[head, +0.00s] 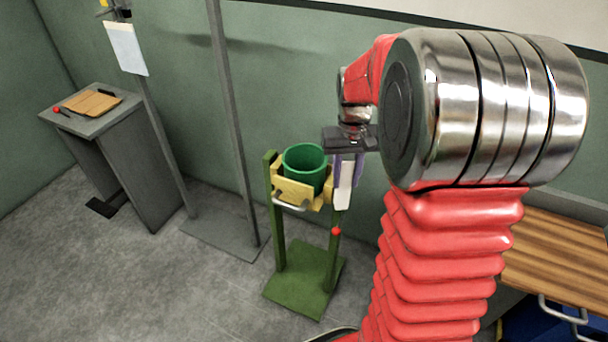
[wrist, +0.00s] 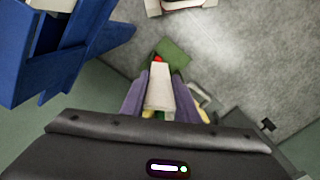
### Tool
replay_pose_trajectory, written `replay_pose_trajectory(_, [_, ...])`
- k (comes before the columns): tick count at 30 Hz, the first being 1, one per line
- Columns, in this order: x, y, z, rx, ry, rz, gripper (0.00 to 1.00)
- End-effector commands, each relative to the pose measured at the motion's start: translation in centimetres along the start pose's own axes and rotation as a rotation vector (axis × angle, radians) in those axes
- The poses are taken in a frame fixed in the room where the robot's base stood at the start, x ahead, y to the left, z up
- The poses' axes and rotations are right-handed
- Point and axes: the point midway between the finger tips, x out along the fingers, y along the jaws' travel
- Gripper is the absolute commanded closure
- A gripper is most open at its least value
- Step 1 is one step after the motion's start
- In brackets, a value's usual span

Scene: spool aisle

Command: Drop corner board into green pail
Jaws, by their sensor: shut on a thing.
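The corner board (head: 343,193) is a pale, narrow piece hanging down between the purple fingers of my gripper (head: 346,172). My gripper is shut on it; the board also shows between the fingers in the wrist view (wrist: 159,88). The green pail (head: 305,160) sits in a yellow holder (head: 293,192) on a green stand (head: 305,283). In the head view, the board is just right of the pail, and its lower end is below the pail's rim. The board is outside the pail's opening. The pail is mostly hidden in the wrist view.
A thin grey post (head: 232,120) rises left of the stand. A wooden-topped unit (head: 555,255) is at right. Floor between cabinet and stand is mostly clear.

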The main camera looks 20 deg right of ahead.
Motion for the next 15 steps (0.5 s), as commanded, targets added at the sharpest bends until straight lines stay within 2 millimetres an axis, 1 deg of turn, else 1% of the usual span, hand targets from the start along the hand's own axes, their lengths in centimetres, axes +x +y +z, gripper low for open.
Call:
replay_pose_trajectory(1, [0.6,-1.8,-0.7,-0.032,-0.003,0.0,0.9])
replay_pose_trajectory(7, [2.5,-8.6,-2.9,-0.137,-0.002,0.0,0.9])
replay_pose_trajectory(11, [3.9,-13.3,-3.8,-0.205,-0.003,0.0,0.9])
replay_pose_trajectory(12, [4.3,-14.7,-3.9,-0.225,-0.003,0.0,0.9])
replay_pose_trajectory(15, [5.2,-17.8,-4.1,-0.269,-0.002,0.0,0.9])
